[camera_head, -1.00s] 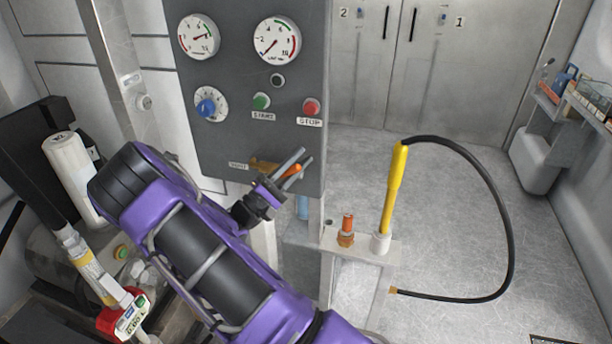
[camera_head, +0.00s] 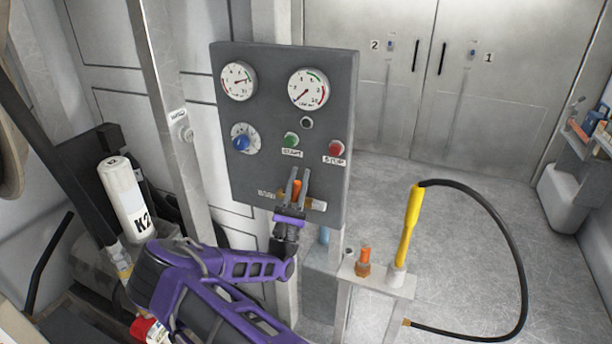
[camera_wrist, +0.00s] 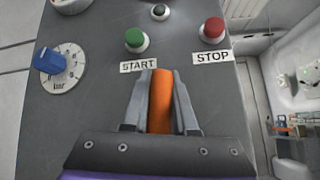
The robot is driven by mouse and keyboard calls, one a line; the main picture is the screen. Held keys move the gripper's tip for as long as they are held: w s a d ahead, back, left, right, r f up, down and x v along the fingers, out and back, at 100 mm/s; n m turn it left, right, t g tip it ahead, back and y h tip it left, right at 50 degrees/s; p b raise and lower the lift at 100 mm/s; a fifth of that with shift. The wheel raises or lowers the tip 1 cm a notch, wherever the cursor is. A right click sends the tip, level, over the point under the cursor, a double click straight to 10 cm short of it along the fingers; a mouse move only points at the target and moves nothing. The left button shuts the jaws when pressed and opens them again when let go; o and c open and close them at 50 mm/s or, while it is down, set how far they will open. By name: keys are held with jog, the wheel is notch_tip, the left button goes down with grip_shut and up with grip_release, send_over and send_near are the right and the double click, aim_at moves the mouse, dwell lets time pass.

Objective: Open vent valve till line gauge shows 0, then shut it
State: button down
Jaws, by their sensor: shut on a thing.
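The grey control panel (camera_head: 222,130) carries two round gauges. The right gauge (camera_head: 309,90), seemingly the line gauge, has its needle at lower left, near the low end of its scale. The left gauge (camera_head: 239,81) has its needle to the right, well up its scale. The vent valve (camera_head: 281,196) is at the panel's lower edge, its brass body partly hidden by my fingers. My gripper (camera_head: 297,182) is shut on its orange handle (camera_wrist: 160,100), which stands between both fingers in the wrist view. The valve's exact opening is not clear.
Above the gripper are the green START button (camera_head: 290,140), red STOP button (camera_head: 337,149) and blue knob (camera_head: 241,142). A stand at right holds a yellow grease nozzle (camera_head: 411,226) with a looping black hose (camera_head: 518,238), and an orange-topped fitting (camera_head: 364,262).

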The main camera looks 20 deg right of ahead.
jog(key=shift+w+a+n+t+y+p, duration=0.2)
jog(key=shift+n+t+y, duration=0.2)
jog(key=shift+n+y, duration=0.2)
jog(key=shift+w+a+n+t+y+p, duration=0.15)
jog(key=shift+n+t+y, duration=0.25)
jog(key=shift+n+y, duration=0.25)
jog(key=shift+w+a+n+t+y+p, duration=0.1)
jog(key=shift+a+n+t+y+p, duration=0.1)
jog(key=shift+n+t+y, duration=0.4)
jog(key=shift+n, duration=0.35)
jog(key=c, duration=0.7)
grip_release()
jog(key=b+v, duration=0.1)
jog(key=v, duration=1.6)
jog(key=shift+s+a, duration=0.15)
jog(key=shift+a, duration=0.05)
